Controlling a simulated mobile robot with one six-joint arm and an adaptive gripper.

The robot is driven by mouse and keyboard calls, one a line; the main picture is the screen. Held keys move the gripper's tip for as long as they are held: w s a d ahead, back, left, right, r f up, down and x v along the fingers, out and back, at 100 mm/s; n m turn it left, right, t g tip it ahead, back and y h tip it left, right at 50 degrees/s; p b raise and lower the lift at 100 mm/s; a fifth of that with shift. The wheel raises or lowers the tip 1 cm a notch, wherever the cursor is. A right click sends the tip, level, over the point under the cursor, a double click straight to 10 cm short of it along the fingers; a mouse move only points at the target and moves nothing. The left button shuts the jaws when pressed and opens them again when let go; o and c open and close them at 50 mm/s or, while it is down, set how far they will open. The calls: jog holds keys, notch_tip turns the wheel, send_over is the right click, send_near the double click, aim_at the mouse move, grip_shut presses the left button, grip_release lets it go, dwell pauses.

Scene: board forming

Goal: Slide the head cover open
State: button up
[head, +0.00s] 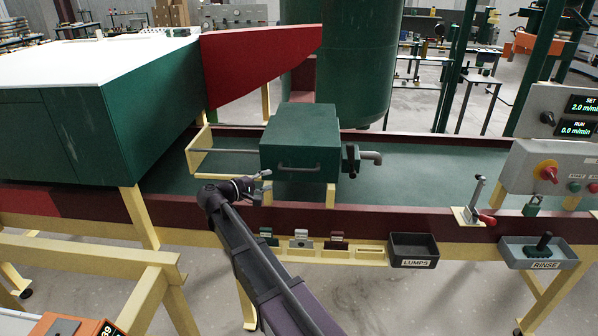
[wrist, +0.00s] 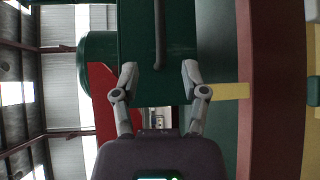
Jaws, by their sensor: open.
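My gripper (head: 267,182) is open and empty, just left of and slightly below the handle in the head view. In the wrist view, my gripper (wrist: 159,70) has its fingers spread, with the handle (wrist: 159,35) beyond the tips, roughly between them. The green cover (wrist: 135,40) fills the upper middle there. I see no contact.
A grey rod and dark clamp (head: 352,160) stand right of the cover. A large green housing (head: 95,120) stands left. The green belt (head: 430,175) is clear on the right.

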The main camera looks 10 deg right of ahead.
aim_at(299, 171)
jog(key=b+x, duration=0.1)
jog(key=x, duration=1.2)
jog(key=shift+w+d+b, duration=0.1)
jog(key=shift+d+b, duration=0.15)
jog(key=shift+b, duration=0.15)
grip_shut()
